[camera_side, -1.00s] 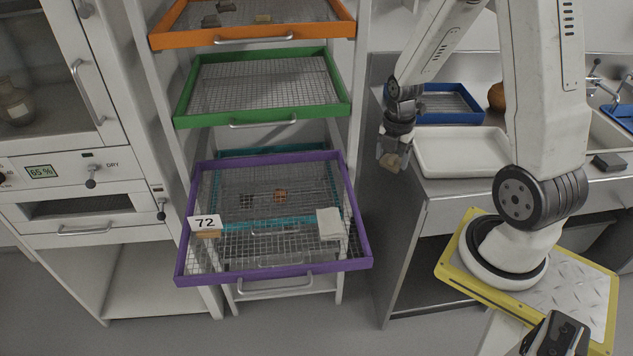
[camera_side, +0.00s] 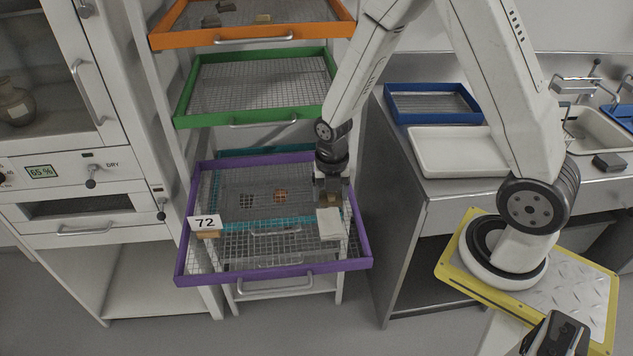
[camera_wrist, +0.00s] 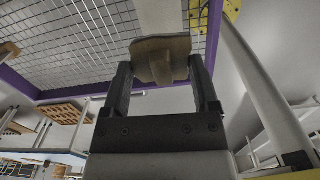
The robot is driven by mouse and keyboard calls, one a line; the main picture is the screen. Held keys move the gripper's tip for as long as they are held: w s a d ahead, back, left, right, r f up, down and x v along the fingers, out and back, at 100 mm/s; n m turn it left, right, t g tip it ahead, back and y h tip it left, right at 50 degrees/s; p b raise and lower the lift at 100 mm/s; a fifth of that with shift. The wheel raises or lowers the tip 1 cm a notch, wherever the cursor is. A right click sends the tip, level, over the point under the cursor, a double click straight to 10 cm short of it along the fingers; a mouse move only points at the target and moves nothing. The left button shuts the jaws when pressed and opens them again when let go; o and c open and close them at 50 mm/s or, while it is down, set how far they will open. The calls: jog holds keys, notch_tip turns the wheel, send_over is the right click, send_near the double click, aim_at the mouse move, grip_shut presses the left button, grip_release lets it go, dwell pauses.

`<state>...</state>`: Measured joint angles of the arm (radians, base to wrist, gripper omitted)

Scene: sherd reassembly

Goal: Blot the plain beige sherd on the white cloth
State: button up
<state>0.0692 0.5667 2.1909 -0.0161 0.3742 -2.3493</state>
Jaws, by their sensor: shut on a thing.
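The beige sherd (camera_wrist: 160,58) is held between the two fingers of my gripper (camera_wrist: 163,80) in the wrist view. In the side view my gripper (camera_side: 330,190) points down over the right part of the purple mesh tray (camera_side: 185,265), just behind the white cloth (camera_side: 330,224). Only a little of the sherd shows there, below the fingers. The cloth lies folded near the tray's right rim. In the wrist view a pale strip (camera_wrist: 160,14) shows beyond the sherd, probably the cloth. I cannot tell whether sherd and cloth touch.
A tag marked 72 (camera_side: 204,222) stands at the tray's left rim, with a tan piece (camera_side: 208,234) by it. Green (camera_side: 260,119) and orange (camera_side: 255,42) trays are above. A white basin (camera_side: 455,150) and blue tray (camera_side: 430,118) stand on the right counter.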

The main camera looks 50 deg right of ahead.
aim_at(329, 221)
jog(key=shift+f, duration=0.2)
jog(key=shift+f, duration=2.85)
jog(key=shift+f, duration=0.45)
jog(key=shift+r, duration=0.15)
jog(key=shift+r, duration=3.4)
